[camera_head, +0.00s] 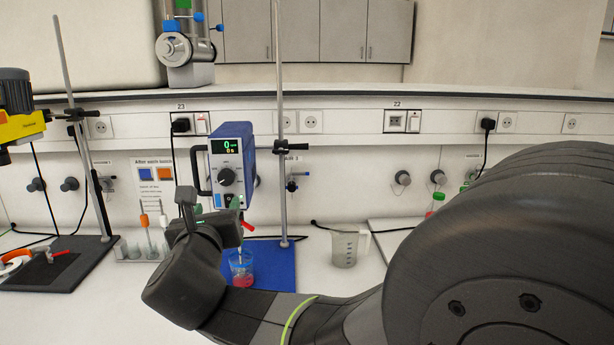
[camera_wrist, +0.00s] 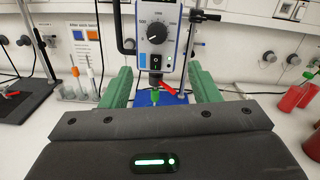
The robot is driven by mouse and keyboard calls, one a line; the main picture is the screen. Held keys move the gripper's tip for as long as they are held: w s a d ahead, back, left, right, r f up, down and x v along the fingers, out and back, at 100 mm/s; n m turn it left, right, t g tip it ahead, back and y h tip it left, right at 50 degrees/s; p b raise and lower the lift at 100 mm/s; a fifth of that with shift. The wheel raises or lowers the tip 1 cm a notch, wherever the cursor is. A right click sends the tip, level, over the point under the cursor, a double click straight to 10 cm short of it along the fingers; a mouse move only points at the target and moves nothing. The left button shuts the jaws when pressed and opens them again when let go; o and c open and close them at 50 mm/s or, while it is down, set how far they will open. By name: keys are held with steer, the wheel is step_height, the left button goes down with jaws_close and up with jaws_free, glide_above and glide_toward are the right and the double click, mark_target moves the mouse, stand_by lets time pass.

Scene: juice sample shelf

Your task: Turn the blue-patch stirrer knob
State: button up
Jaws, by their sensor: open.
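The blue stirrer (camera_head: 233,160) hangs on a metal stand rod above a blue base plate (camera_head: 275,262). Its dark round knob (camera_head: 227,176) is on the front panel, below a display that reads zero. A beaker with red liquid (camera_head: 242,268) stands under the stirrer. My gripper (camera_wrist: 159,82) is open and empty, its green fingers apart. It is in front of and below the knob, not touching it. The lower front of the stirrer is partly hidden by my gripper in the head view.
A clear measuring jug (camera_head: 345,248) stands to the right. A rack with several tools (camera_head: 142,240) and a black stand base (camera_head: 55,264) are on the left. The metal rod (camera_head: 281,130) rises beside the stirrer. Red containers (camera_wrist: 290,97) stand at right in the wrist view.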

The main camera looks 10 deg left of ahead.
mark_target(226, 181)
steer(key=x, duration=0.4)
steer(key=p+x, duration=0.1)
steer(key=x, duration=0.8)
steer(key=shift+w+a+p, duration=0.25)
steer(key=shift+a+p, duration=0.15)
steer(key=c, duration=1)
